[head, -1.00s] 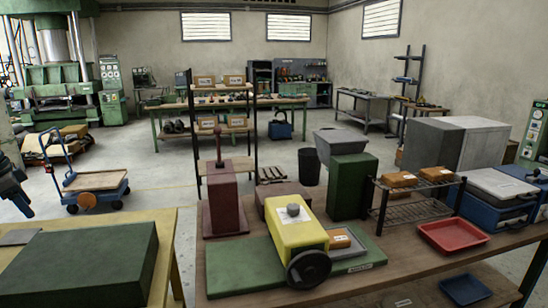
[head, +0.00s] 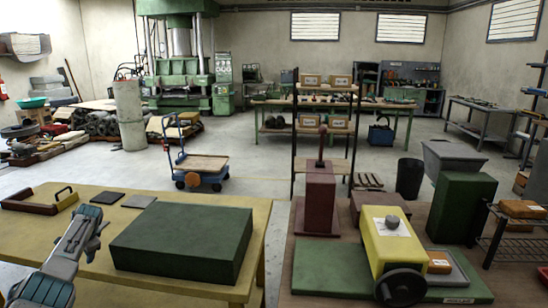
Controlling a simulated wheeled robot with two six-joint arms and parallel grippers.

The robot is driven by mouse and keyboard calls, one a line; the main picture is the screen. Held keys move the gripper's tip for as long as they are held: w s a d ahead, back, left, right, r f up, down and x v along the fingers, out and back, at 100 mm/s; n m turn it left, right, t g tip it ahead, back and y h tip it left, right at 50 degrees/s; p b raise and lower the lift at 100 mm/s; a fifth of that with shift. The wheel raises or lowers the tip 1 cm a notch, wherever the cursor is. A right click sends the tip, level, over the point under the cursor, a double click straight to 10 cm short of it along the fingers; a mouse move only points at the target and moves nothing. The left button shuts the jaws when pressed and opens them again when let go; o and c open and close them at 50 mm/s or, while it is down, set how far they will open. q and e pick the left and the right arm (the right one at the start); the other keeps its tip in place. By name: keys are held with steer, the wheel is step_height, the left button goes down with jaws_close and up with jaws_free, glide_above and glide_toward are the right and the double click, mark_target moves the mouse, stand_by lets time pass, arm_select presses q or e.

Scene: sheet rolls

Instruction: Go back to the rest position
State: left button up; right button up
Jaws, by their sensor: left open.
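My left arm comes in from the lower left, and its gripper (head: 92,220) is open and empty, above the front left part of the yellow table (head: 190,290). In the picture it lies left of a large dark green block (head: 180,237), with a gap between them. My right gripper is out of view. The yellow machine with a dark handwheel (head: 392,240) sits on a green base plate (head: 325,268) on the brown bench at the right.
A wooden tray with a handle (head: 40,203) and two thin dark plates (head: 98,198) lie on the yellow table's far side. A dark red block with an upright handle (head: 320,205) and a green box (head: 462,208) stand on the bench. A blue cart (head: 200,170) stands on open floor behind.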

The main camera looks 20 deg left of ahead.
arm_select(q)
steer(key=s+a+f+m+t+y, duration=0.1)
steer(key=s+f+t+y, duration=0.1)
steer(key=s+f, duration=1.15)
steer(key=s+a+f+m+t+y, duration=0.1)
steer(key=s+f+m, duration=0.1)
steer(key=s+f, duration=1.15)
steer(key=s+d+f+n+h, duration=0.1)
steer(key=s+d+f, duration=0.2)
steer(key=d+f, duration=0.5)
steer(key=s+d+f+g+h, duration=0.15)
steer(key=s+d+f, duration=0.3)
steer(key=d, duration=0.55)
steer(key=s+d+f+n+h, duration=0.1)
steer(key=s+d+f, duration=0.2)
steer(key=d+f, duration=0.5)
steer(key=s+d+f+h, duration=0.1)
steer(key=d+f, duration=0.2)
steer(key=d, duration=0.9)
steer(key=s+d+f+n+h, duration=0.1)
steer(key=d+f, duration=0.3)
steer(key=d, duration=0.9)
steer(key=s+d+f+h, duration=0.1)
steer(key=d+f+h, duration=0.2)
steer(key=d, duration=1)
steer(key=shift+f+n, duration=0.2)
steer(key=shift+n, duration=0.2)
